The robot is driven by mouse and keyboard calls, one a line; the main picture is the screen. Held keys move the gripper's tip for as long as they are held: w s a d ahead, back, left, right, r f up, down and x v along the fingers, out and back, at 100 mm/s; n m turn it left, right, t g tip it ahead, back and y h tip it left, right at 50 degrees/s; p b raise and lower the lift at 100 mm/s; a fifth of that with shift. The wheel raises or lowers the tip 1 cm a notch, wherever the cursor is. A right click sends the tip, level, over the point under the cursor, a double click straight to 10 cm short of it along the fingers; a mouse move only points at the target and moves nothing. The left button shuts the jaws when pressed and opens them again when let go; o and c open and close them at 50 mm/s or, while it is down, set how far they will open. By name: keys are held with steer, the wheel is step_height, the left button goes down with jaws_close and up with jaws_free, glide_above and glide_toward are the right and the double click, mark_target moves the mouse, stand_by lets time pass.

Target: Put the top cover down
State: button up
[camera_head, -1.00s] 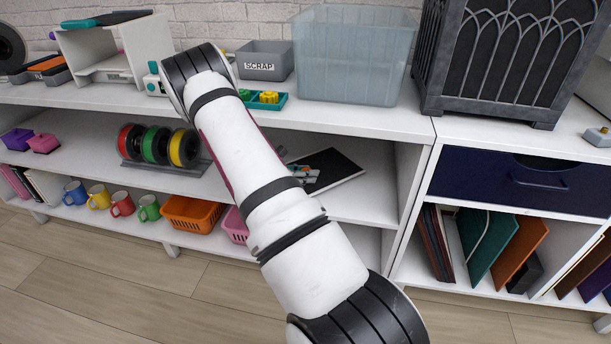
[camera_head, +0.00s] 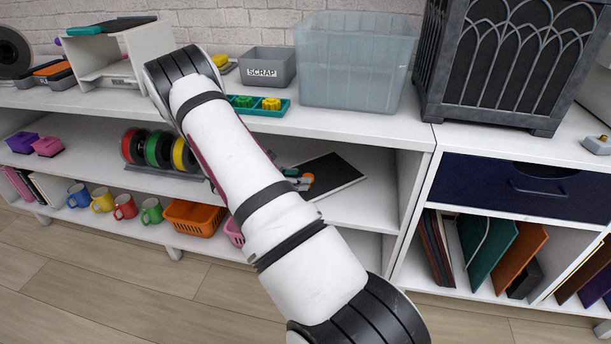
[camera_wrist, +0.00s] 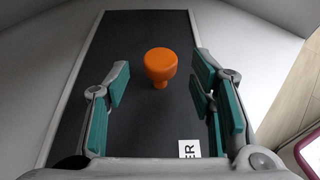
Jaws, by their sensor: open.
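The cover appears to be a flat black panel with a pale edge (camera_head: 340,172), lying on the middle shelf. The knob looks free, not held. In the head view my gripper (camera_head: 297,180) shows partly behind my arm, close over the panel; the orange knob (camera_head: 308,180) is just visible there.
Coloured spools (camera_head: 158,150) stand on the same shelf to the left. The top board (camera_head: 350,122) overhangs the shelf and bears a teal tray (camera_head: 262,110), a SCRAP bin (camera_head: 267,68) and a clear tub (camera_head: 355,65). A divider (camera_head: 408,195) stands right of the panel.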

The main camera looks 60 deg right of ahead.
steer(key=p+v, duration=0.1)
steer(key=v, duration=0.6)
steer(key=shift+w+a+r+p, duration=0.1)
steer(key=shift+a+r+p, duration=0.1)
steer(key=shift+r+p, duration=0.1)
steer(key=s+a+r+m+y, duration=0.3)
steer(key=s+a+r+m, duration=0.25)
steer(key=a+r, duration=0.4)
steer(key=s+a+r+m+y, duration=0.35)
steer(key=s+a+r, duration=0.3)
steer(key=r, duration=0.65)
steer(key=s+a+r+m+t+y, duration=0.2)
steer(key=s+a+y, duration=0.1)
steer(key=s+a, duration=0.6)
steer(key=s+a+r+m+t+y, duration=0.1)
steer(key=s+a+m+t+y, duration=0.1)
steer(key=s+a, duration=0.8)
steer(key=shift+a+r+m+t+y, duration=0.2)
steer(key=shift+r+m+t+y, duration=0.15)
steer(key=shift+t+y, duration=0.35)
steer(key=shift+s+r, duration=0.1)
step_height(320, 180, up, 29)
steer(key=t+p, duration=0.3)
steer(key=p, duration=2.4)
steer(key=shift+d+t+p, duration=0.3)
steer(key=shift+d+t, duration=0.05)
steer(key=shift+t, duration=0.05)
